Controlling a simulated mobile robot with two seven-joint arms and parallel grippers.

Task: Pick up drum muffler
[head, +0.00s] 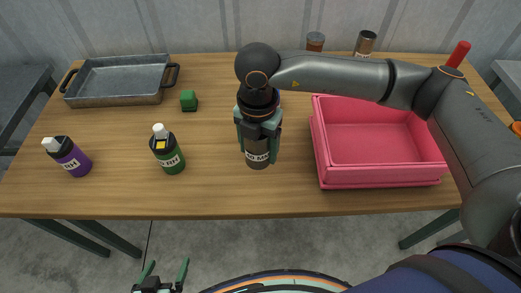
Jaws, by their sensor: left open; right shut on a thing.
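My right gripper (258,148) points down over the middle of the wooden table and is shut on a dark grey cylinder (258,160) with a dark, white-lettered label. The cylinder is upright; its upper part is hidden between the fingers, and I cannot tell whether its base touches the table. I cannot tell for sure that it is the drum muffler. My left gripper (167,267) is open and empty, low in front of the table's near edge.
A pink bin (380,178) stands right of the held cylinder. A green bottle (168,155), a purple bottle (70,158), a green cube (188,100) and a metal tray (115,100) are on the left.

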